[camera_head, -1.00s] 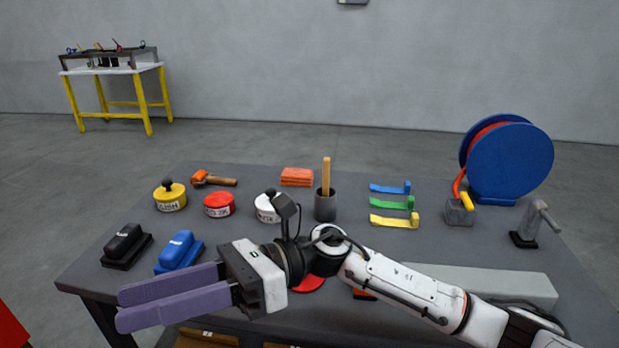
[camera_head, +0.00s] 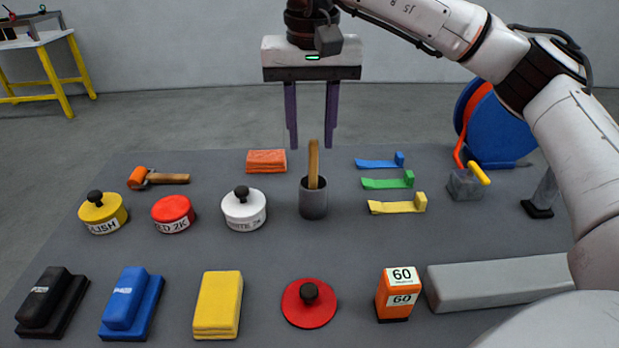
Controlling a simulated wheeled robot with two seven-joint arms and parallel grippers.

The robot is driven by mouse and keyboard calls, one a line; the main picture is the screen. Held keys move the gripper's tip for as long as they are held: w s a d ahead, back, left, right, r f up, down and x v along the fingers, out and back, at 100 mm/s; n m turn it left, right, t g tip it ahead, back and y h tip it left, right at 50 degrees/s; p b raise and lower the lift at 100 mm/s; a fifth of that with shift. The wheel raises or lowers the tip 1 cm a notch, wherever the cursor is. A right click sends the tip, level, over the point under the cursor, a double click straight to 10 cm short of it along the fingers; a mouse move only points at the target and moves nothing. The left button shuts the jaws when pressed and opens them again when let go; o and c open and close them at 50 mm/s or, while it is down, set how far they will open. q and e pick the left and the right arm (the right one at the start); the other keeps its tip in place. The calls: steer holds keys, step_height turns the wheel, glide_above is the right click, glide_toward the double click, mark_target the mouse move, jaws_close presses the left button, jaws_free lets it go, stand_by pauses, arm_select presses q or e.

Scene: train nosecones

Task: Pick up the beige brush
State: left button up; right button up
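The beige brush (camera_head: 313,163) stands upright in a dark grey cup (camera_head: 313,200) near the middle of the grey table. Its handle sticks up and its lower end is hidden in the cup. My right gripper (camera_head: 310,145) points down above the brush, with its two purple fingers apart, one to each side of the handle's top in the picture. Nothing shows between the fingers except the handle's tip just below. My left gripper is out of view.
An orange block stack (camera_head: 266,161) is left of the cup, and a white tin (camera_head: 243,208) stands beside it. Blue, green and yellow (camera_head: 397,204) pieces lie to the right. A red disc (camera_head: 309,303) lies in front. A blue reel (camera_head: 497,130) stands behind right.

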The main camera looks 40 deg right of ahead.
mark_target(313, 161)
steer(key=shift+f, duration=0.85)
steer(key=f, duration=0.2)
steer(key=d+f, duration=0.1)
steer(key=f, duration=0.1)
steer(key=shift+w+d+f, duration=0.1)
steer(key=shift+w, duration=0.25)
steer(key=shift+w+f, duration=0.1)
steer(key=shift+f, duration=0.4)
jaws_close()
